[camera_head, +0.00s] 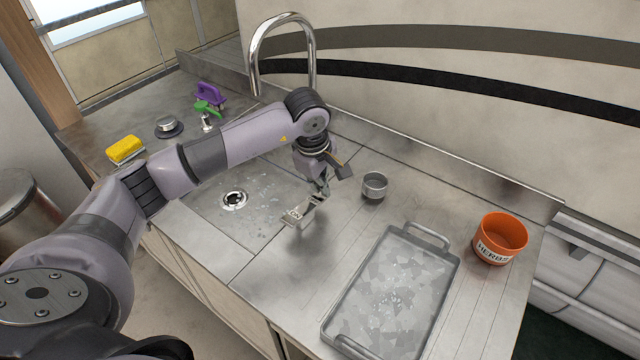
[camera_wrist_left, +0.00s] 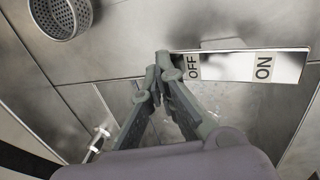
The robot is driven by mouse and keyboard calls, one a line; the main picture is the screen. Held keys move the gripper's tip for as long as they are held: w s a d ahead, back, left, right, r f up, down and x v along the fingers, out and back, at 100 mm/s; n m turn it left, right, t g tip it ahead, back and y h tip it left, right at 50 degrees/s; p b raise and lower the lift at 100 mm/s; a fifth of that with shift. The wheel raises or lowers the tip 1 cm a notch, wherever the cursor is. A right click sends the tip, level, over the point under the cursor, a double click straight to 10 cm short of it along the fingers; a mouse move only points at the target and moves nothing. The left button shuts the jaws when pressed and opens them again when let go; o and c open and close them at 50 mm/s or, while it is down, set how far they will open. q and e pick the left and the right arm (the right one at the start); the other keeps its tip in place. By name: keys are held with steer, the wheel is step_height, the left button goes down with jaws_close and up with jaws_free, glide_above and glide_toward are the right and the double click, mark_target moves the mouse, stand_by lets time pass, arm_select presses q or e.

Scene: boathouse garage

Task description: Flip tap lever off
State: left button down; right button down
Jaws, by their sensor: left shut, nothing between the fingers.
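The tap lever plate (camera_wrist_left: 240,66), a shiny flat bar marked OFF at its left end and ON at its right end, shows in the left wrist view. It also shows in the head view (camera_head: 296,215), by the sink's right edge. My left gripper (camera_wrist_left: 160,62) is shut and empty, its fingertips beside the OFF end; I cannot tell if they touch it. In the head view the left gripper (camera_head: 322,194) points down at the plate. The arched chrome tap (camera_head: 283,20) stands behind my left arm, its base hidden. My right gripper is not in view.
A small metal cup (camera_head: 374,186) stands just right of the gripper. A grey tray (camera_head: 447,256) and orange herbs pot (camera_head: 499,238) are farther right. A yellow sponge (camera_head: 125,149), a round metal lid (camera_head: 167,127) and a purple object (camera_head: 210,93) lie left. The sink drain (camera_head: 234,200) is clear.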

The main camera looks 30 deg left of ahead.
arm_select(q)
steer(key=shift+r, duration=0.65)
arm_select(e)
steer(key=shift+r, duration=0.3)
